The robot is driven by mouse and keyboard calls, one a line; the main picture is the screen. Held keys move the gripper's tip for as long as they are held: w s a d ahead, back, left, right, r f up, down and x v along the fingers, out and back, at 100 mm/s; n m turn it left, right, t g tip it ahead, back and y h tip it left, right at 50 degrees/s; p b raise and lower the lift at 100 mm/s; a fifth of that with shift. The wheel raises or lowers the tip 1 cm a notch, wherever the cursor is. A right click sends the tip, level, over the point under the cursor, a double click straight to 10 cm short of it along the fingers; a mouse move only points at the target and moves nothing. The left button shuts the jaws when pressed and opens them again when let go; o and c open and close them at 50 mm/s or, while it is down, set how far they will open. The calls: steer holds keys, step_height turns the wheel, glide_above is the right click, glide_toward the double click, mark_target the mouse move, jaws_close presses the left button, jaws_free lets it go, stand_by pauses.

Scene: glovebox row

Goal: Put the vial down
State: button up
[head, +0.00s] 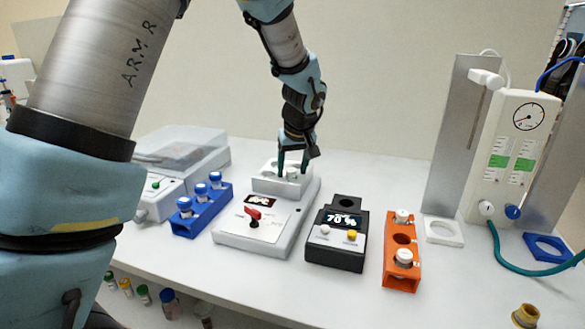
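My gripper (292,168) points down over the raised white block at the back of a white device with a red knob (266,225). Its two dark teal fingers stand on either side of a small pale vial top (292,174) at the block. The vial's lower part is hidden by the block, and I cannot tell whether the fingers touch it or stand clear.
Left are a blue rack (203,209) of blue-capped vials and a clear-lidded box (183,146). Right are a black meter reading 70 % (337,233), an orange rack (401,281) with two white-capped vials, and a gauge panel (517,150) with a teal hose.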

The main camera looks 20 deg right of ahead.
steer(key=shift+r, duration=0.1)
steer(key=shift+r+p, duration=0.2)
steer(key=shift+p, duration=0.1)
steer(key=d+b+v, duration=0.1)
steer(key=b+v, duration=0.2)
steer(key=v, duration=0.9)
steer(key=w+a+f+g, duration=0.1)
steer(key=a+f, duration=0.3)
steer(key=a, duration=0.6)
steer(key=w+a+f+g, duration=0.1)
steer(key=w+a+f, duration=0.15)
steer(key=a, duration=0.75)
steer(key=shift+n+g, duration=0.3)
steer(key=shift+g, duration=0.1)
steer(key=s+a+f, duration=0.2)
steer(key=s+a, duration=0.1)
steer(key=a, duration=0.2)
steer(key=s+a+f, duration=0.3)
steer(key=a, duration=0.3)
steer(key=s+a+f, duration=0.2)
steer(key=s+a, duration=0.1)
steer(key=a, duration=0.3)
steer(key=shift+f, duration=0.3)
